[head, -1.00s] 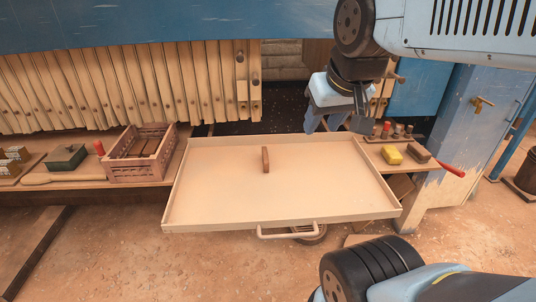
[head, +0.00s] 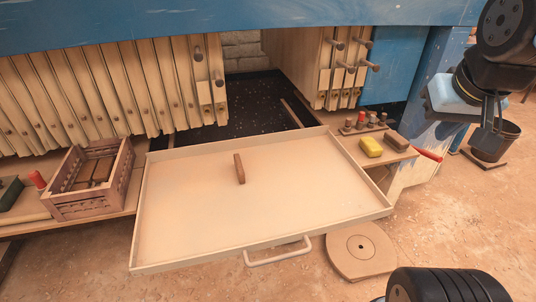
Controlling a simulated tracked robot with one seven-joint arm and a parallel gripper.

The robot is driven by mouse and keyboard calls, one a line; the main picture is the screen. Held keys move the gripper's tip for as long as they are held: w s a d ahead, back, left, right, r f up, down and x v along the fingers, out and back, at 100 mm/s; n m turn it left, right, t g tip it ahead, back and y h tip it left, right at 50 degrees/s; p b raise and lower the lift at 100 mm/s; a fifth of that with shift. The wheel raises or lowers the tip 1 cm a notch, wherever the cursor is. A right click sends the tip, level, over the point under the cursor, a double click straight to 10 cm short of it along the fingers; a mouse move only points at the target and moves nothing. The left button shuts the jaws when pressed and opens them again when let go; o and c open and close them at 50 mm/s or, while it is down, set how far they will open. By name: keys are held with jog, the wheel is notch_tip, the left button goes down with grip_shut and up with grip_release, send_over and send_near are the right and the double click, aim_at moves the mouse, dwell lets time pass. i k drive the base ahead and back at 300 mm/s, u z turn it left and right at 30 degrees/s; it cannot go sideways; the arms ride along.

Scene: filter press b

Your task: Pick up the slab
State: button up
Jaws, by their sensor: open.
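A small brown slab (head: 240,168) stands on its narrow edge on the wide, shallow beige tray (head: 185,257), a little left of and behind the tray's middle. My gripper (head: 492,122) is at the upper right, beyond the tray's right side and well apart from the slab. It is open and empty, and its fingers are small and partly dark in this view. More brown slabs lie in a pinkish-brown slatted crate (head: 64,196) left of the tray.
A side shelf on the right holds a yellow block (head: 371,147), a brown block (head: 397,141), several small pegs and a red handle (head: 428,154). A round disc (head: 361,250) lies on the floor. The tray has a front handle (head: 278,252).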

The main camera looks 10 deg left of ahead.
aim_at(240, 172)
jog(key=u, duration=0.05)
jog(key=i, duration=0.15)
jog(key=z, duration=1.8)
jog(key=k, duration=2.35)
jog(key=u, duration=0.6)
jog(key=i, duration=1)
jog(key=u, duration=0.1)
